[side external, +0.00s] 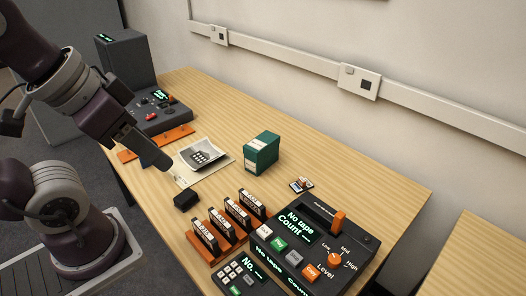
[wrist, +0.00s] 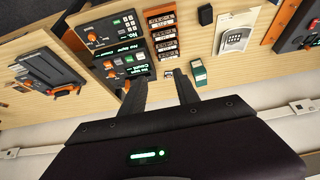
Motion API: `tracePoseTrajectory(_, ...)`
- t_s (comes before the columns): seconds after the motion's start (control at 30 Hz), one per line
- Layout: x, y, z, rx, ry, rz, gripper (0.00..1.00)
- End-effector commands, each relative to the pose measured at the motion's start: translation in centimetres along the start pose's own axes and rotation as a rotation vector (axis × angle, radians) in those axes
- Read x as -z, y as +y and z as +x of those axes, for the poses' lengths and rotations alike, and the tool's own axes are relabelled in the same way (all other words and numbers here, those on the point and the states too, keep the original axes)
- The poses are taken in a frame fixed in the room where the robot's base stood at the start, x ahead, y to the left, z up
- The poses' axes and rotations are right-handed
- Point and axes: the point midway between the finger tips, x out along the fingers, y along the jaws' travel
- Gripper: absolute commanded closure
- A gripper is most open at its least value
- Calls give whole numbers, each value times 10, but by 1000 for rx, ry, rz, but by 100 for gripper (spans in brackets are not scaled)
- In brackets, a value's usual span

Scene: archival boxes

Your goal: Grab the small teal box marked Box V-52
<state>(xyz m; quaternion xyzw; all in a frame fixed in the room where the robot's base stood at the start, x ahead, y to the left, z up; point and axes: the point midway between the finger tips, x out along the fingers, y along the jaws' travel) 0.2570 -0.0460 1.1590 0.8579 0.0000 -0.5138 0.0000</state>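The small teal box (side external: 261,153) stands upright on the wooden table, right of the photo sheet. A pale label shows on its near face, but its text is too small to read. In the wrist view the teal box (wrist: 198,74) lies just beyond and to the right of my right finger. My gripper (side external: 158,161) is left of the box in the side view, above the table and apart from it. In the wrist view my gripper (wrist: 160,80) shows two separated dark fingers with nothing held between them.
An orange rack of tapes (side external: 207,238) and a black tape console (side external: 318,246) stand in front of the box. A small card (side external: 301,185) lies to its right. A photo sheet (side external: 203,157), a black block (side external: 186,200) and a grey device (side external: 157,112) are to the left.

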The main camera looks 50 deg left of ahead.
Motion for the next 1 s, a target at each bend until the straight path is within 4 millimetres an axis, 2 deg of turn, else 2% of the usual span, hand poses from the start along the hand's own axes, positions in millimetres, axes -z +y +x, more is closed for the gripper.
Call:
tracePoseTrajectory(0.03, 0, 0, 0, 0, 0, 0, 52)
tracePoseTrajectory(0.2, 0, 0, 0, 0, 0, 0, 20)
tracePoseTrajectory(0.47, 0, 0, 0, 0, 0, 0, 20)
tracePoseTrajectory(0.57, 16, -4, 8, 13, 12, -5, 20)
tracePoseTrajectory(0.67, 64, -18, 39, 51, 64, -15, 20)
tracePoseTrajectory(0.7, 88, -27, 58, 71, 93, -16, 20)
tracePoseTrajectory(0.77, 123, -43, 90, 96, 147, -16, 20)
tracePoseTrajectory(0.8, 144, -54, 113, 110, 184, -13, 20)
tracePoseTrajectory(0.87, 170, -70, 150, 125, 239, -7, 20)
tracePoseTrajectory(0.9, 184, -82, 176, 131, 278, -5, 20)
tracePoseTrajectory(0.97, 198, -98, 215, 135, 338, -4, 20)
tracePoseTrajectory(1.0, 202, -108, 241, 134, 378, -6, 20)
